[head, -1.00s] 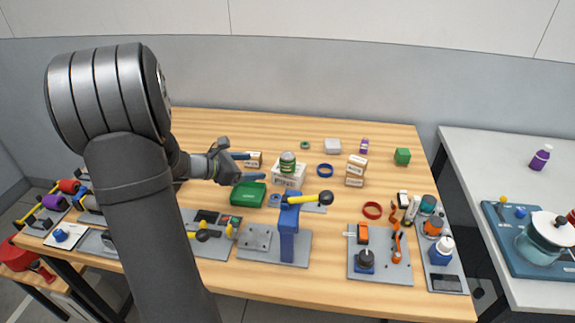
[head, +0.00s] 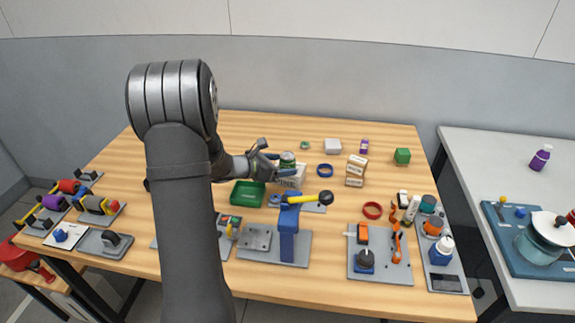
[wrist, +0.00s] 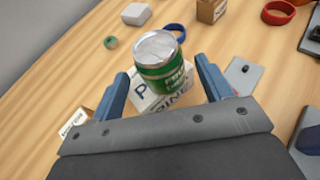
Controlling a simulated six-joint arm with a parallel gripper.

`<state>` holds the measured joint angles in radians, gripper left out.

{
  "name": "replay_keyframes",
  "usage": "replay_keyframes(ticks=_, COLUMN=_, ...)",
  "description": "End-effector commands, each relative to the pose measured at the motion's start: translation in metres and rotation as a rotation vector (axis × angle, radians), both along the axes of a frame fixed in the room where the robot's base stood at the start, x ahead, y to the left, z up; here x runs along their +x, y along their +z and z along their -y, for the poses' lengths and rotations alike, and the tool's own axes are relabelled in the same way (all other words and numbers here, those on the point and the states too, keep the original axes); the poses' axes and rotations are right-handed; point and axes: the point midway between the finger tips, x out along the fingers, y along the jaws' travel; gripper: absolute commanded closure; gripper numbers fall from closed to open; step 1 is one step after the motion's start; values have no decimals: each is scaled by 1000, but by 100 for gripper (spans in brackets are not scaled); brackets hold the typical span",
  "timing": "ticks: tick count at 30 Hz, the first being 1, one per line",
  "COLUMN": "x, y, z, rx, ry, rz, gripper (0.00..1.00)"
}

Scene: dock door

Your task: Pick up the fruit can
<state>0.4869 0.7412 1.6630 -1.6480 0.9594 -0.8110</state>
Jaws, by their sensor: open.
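The fruit can (wrist: 163,66) is green with a silver lid. It stands upright on a white box with lettering (wrist: 160,100). In the wrist view it sits between and beyond the two blue fingers of my gripper (wrist: 161,85), which are open with a gap on each side of it. In the head view the can (head: 288,159) shows just at the fingers of my gripper (head: 282,165), on the white box (head: 297,174). The fingers partly hide the box. I cannot tell how far the fingertips reach along the can.
A green tray (head: 248,193) lies in front of the gripper. A blue clamp post with a yellow handle (head: 289,225) stands nearer.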

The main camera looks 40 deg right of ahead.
Motion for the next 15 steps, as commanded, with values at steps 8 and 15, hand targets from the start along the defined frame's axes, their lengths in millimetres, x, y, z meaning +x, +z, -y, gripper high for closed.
replay_keyframes(ticks=8, x=-3, y=-18, z=36, rx=0, ry=-2, rz=-2, gripper=28)
replay_keyframes(ticks=15, x=-3, y=-20, z=43, rx=1, ry=0, rz=-1, gripper=28)
